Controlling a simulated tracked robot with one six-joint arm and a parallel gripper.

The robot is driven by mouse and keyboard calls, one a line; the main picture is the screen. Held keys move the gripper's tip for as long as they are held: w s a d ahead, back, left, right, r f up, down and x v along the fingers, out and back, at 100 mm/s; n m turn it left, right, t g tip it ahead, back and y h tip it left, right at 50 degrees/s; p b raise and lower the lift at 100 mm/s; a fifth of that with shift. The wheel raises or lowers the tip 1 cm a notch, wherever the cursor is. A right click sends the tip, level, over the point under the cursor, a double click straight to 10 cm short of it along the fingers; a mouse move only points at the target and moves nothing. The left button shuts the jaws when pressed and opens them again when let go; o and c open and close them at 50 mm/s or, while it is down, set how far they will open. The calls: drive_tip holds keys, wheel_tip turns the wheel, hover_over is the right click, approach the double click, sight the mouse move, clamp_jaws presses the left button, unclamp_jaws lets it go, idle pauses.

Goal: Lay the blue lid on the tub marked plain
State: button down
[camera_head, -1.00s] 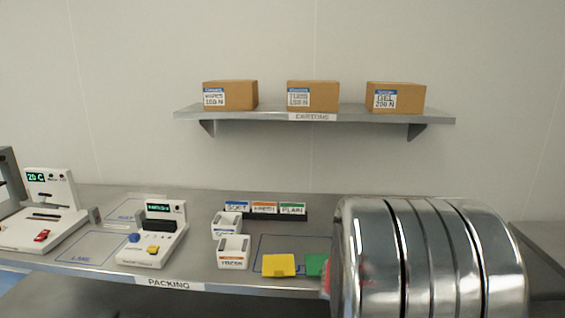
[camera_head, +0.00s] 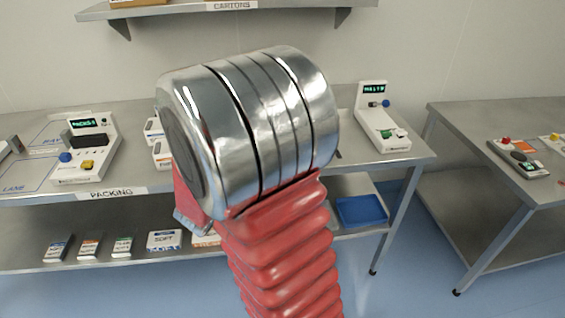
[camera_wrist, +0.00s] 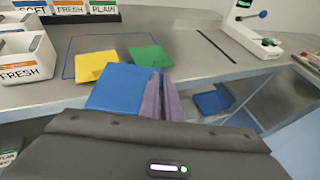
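The blue lid (camera_wrist: 112,88) shows in the wrist view just beyond my gripper (camera_wrist: 162,85), overlapping the table's front edge. The yellow lid (camera_wrist: 97,65) and green lid (camera_wrist: 150,57) lie on the outlined area behind. A white tub marked FRESH (camera_wrist: 25,60) stands at the left, with another white tub behind it. No tub with a readable PLAIN mark shows; a PLAIN sign (camera_wrist: 104,9) stands at the back. In the head view my arm hides the lids and gripper.
The packing table (camera_head: 30,195) carries a white device with a screen (camera_head: 88,150) at left and another (camera_head: 380,120) at right. Several packs (camera_head: 165,240) and a blue tray (camera_head: 360,211) sit on the lower shelf. A separate table (camera_head: 450,120) stands right, across a floor gap.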

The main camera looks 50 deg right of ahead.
drive_tip(key=w+a+f+n+t+y, duration=0.2)
drive_tip(key=w+a+n, duration=0.1)
drive_tip(key=a, duration=0.6)
drive_tip(key=w+a+f+n+t+y, duration=0.2)
drive_tip(key=w+a+f+n+y, duration=0.1)
drive_tip(key=a, duration=0.7)
drive_tip(key=w+a+f+n+t+y, duration=0.2)
drive_tip(key=w+a+n+y, duration=0.1)
drive_tip(key=a, duration=0.7)
drive_tip(key=shift+f+t, duration=0.35)
drive_tip(key=shift+t, duration=0.05)
